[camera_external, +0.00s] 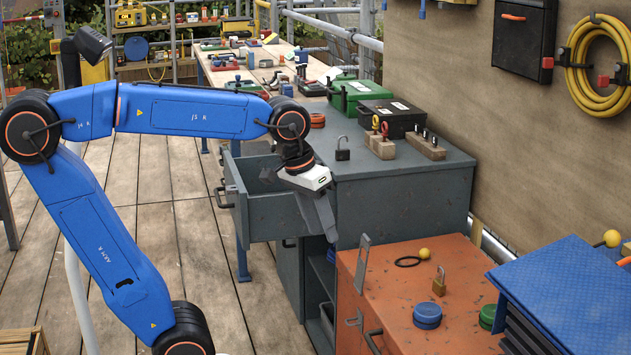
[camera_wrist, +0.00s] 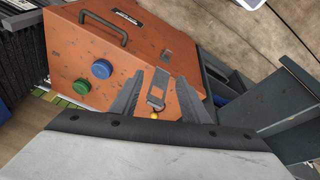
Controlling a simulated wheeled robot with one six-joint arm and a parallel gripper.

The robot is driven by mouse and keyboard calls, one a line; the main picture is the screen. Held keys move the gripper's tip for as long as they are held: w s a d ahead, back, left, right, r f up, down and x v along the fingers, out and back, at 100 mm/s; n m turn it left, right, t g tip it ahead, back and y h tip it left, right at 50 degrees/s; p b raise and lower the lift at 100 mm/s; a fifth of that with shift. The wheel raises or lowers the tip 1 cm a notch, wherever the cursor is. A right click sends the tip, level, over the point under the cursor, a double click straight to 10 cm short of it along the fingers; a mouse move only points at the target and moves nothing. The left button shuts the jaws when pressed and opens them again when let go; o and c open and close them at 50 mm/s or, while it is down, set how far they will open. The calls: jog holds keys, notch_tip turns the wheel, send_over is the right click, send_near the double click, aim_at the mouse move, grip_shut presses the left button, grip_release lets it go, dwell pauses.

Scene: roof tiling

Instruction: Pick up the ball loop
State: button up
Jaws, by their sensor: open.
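The ball loop is a thin black loop with a yellow ball (camera_external: 424,254) at its right end. It lies on the orange cabinet top (camera_external: 390,290), near the back. My gripper (camera_external: 330,234) is open and empty, pointing down, to the left of the loop and apart from it. In the wrist view the two fingers of my gripper (camera_wrist: 160,79) are spread. The yellow ball (camera_wrist: 154,115) shows low between them; the loop is hard to make out there. A brass padlock (camera_external: 439,281) stands close to the ball.
A blue round lid (camera_external: 427,315) and a green one (camera_external: 488,316) sit near the cabinet's front right. An upright hasp plate (camera_external: 362,262) rises at its left edge. A grey cabinet (camera_external: 400,195) with an open drawer (camera_external: 262,200) stands behind. Blue stacked sheets (camera_external: 570,290) lie right.

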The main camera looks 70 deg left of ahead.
jog(key=w+a+r+n+g, duration=0.1)
jog(key=w+a+r+n, duration=0.15)
jog(key=w, duration=0.55)
jog(key=w+a+r+n, duration=0.2)
jog(key=w+n, duration=0.1)
jog(key=w, duration=0.4)
jog(key=n+g, duration=0.2)
jog(key=n, duration=0.4)
send_over(425, 250)
notch_tip(425, 250, down, 4)
jog(key=f, duration=1.1)
jog(key=shift+w+a, duration=0.15)
jog(key=shift+a, duration=0.15)
jog(key=shift+d+f, duration=0.2)
jog(key=shift+f, duration=2.65)
grip_shut()
